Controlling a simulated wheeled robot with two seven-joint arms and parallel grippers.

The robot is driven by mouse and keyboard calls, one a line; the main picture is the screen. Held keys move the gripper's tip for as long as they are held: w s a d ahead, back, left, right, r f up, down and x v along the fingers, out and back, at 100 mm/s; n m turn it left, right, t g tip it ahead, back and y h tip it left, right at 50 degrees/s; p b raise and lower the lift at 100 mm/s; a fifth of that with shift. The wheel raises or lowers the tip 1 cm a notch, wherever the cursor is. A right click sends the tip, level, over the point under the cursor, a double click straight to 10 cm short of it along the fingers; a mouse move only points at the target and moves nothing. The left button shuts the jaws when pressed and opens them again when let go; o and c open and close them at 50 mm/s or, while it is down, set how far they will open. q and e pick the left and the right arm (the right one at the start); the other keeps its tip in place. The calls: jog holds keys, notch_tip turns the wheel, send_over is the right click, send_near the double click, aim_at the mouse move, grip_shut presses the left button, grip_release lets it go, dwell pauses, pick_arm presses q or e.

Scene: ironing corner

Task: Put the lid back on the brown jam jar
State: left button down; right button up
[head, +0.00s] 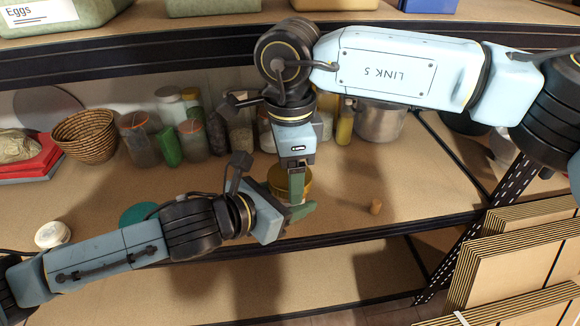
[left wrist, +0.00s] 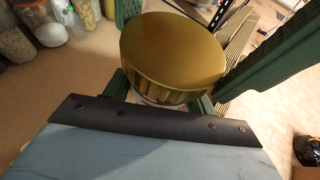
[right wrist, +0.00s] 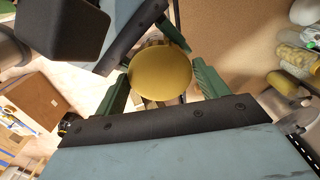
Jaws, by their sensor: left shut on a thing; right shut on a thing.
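The gold lid (head: 275,178) shows near the front of the shelf, partly behind my grippers. My right gripper (head: 297,185) comes down from above and is shut on the lid, which appears as a gold disc (right wrist: 160,75) between its fingers in the right wrist view. My left gripper (head: 297,212) reaches in low from the left and is shut on the jar beneath. In the left wrist view the lid (left wrist: 172,50) sits over the left fingers and hides nearly all of the jar; its brown colour does not show. I cannot tell whether lid and jar touch.
Several jars (head: 193,138) and a wicker basket (head: 85,135) stand behind to the left, and a metal pot (head: 380,122) behind to the right. A teal disc (head: 138,214) lies near the left arm.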

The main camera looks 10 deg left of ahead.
jog(key=o, duration=1.1)
jog(key=shift+c, duration=0.2)
jog(key=shift+r, duration=2.3)
jog(key=shift+c, duration=0.3)
jog(key=r+n, duration=0.1)
jog(key=s+a+r+n, duration=0.1)
jog(key=r+n, duration=0.1)
jog(key=shift+s+a+r+t+y, duration=0.25)
jog(key=shift+s+r+t+y, duration=0.05)
jog(key=shift+s+t, duration=0.1)
jog(key=n, duration=0.3)
jog(key=w+n, duration=0.1)
jog(key=shift+d+f+n, duration=0.1)
jog(key=shift+d+n, duration=0.25)
jog(key=shift+n, duration=0.05)
jog(key=n, duration=0.5)
jog(key=shift+w+d+g, duration=0.35)
jog(key=shift+w+g, duration=0.05)
